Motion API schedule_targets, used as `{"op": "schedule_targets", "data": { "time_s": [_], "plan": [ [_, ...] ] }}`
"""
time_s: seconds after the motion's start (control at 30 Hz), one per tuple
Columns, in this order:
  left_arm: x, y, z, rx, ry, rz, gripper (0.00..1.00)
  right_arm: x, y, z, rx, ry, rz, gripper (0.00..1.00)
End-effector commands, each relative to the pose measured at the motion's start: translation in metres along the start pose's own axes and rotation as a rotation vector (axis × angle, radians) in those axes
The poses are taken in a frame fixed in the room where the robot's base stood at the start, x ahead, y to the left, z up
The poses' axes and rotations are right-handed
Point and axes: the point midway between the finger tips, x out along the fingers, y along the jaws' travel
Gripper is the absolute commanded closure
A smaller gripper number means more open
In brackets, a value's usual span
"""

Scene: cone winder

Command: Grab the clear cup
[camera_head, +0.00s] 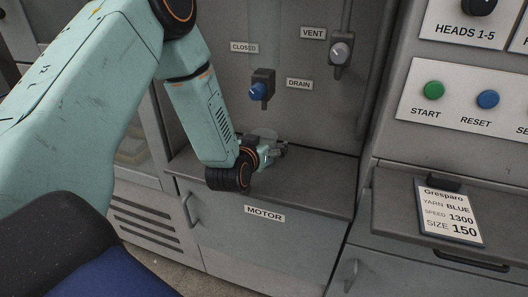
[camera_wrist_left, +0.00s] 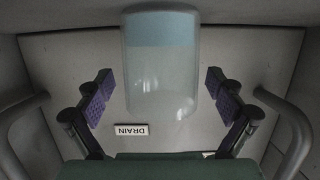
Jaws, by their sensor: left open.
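The clear cup (camera_wrist_left: 160,75) shows upside down in the left wrist view, with a pale blue band that looks like liquid. In the head view only its faint rim (camera_head: 264,133) shows above my left gripper (camera_head: 277,149), which hides the rest. The cup stands on the grey ledge (camera_head: 322,172) below the drain valve. My left gripper is open; in the left wrist view its purple-padded fingers (camera_wrist_left: 159,80) are spread on either side of the cup, with a gap at each side. My right gripper is in neither view.
The drain valve with a blue knob (camera_head: 258,91) sticks out of the back panel above the cup. The vent valve (camera_head: 340,52) is higher to the right. The ledge right of my gripper is clear. A label card (camera_head: 448,212) lies on the right-hand surface.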

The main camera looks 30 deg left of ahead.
Motion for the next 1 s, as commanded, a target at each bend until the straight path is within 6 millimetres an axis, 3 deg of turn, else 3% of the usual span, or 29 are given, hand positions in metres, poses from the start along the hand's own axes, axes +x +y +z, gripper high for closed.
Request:
{"op": "schedule_targets", "data": {
  "time_s": [0.1, 0.87, 1.0],
  "plan": [
    [-0.0003, -0.0001, -0.0002, 0.0, 0.0, 0.0, 0.06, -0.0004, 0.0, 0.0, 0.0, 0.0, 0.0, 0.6],
    [-0.0006, -0.0003, -0.0004, 0.0, 0.001, -0.001, 0.71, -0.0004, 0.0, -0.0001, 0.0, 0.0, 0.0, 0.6],
    [-0.0007, -0.0003, -0.0004, 0.0, 0.0, 0.0, 0.71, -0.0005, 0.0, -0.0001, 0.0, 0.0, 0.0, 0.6]
  ]
}}
